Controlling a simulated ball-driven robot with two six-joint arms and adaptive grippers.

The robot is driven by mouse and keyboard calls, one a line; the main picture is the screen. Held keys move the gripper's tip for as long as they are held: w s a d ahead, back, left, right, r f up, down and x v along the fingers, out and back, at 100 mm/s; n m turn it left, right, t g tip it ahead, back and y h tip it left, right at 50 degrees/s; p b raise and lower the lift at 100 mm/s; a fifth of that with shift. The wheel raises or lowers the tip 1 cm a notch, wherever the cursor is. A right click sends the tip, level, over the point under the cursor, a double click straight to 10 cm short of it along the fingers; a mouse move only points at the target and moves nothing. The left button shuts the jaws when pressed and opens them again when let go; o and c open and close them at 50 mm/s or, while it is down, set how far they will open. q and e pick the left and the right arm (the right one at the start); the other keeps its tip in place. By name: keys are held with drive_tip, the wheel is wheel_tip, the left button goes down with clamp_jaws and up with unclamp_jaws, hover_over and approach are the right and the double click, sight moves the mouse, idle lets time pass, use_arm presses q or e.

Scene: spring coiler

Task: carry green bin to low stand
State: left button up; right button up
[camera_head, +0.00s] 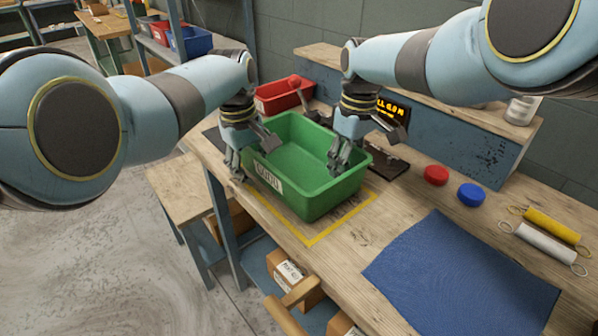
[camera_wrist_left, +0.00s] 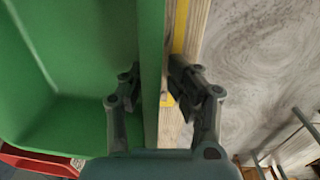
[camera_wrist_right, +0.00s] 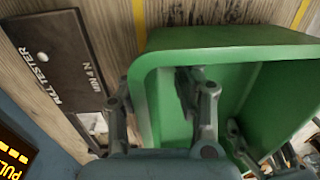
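The green bin (camera_head: 318,197) sits upright on the wooden bench, within a yellow taped outline, with a white label on its near side. My left gripper (camera_head: 236,168) is at its left end; in the left wrist view its fingers (camera_wrist_left: 153,80) lie close on both sides of the bin wall (camera_wrist_left: 151,40). My right gripper (camera_head: 345,160) is at its right end. In the right wrist view the fingers (camera_wrist_right: 155,85) straddle the rim (camera_wrist_right: 147,100), with a gap on the inner side. A lower wooden-topped stand (camera_head: 180,192) is left of the bench.
A red bin (camera_head: 282,95) stands behind the green one. A dark tester plate (camera_head: 388,166) lies to its right. A red cap (camera_head: 436,174), a blue cap (camera_head: 471,194), a blue mat (camera_head: 455,280) and springs (camera_head: 548,240) occupy the bench's right. Floor (camera_head: 90,260) at left is clear.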

use_arm(q)
drive_tip(key=shift+d, duration=0.15)
use_arm(e)
drive_tip(key=shift+d, duration=0.2)
use_arm(q)
drive_tip(key=shift+s, duration=0.1)
use_arm(e)
drive_tip(key=shift+s, duration=0.1)
drive_tip(key=shift+c, duration=0.2)
use_arm(q)
clamp_jaws()
use_arm(e)
drive_tip(key=shift+a, duration=0.1)
clamp_jaws()
use_arm(q)
drive_tip(key=shift+r, duration=0.1)
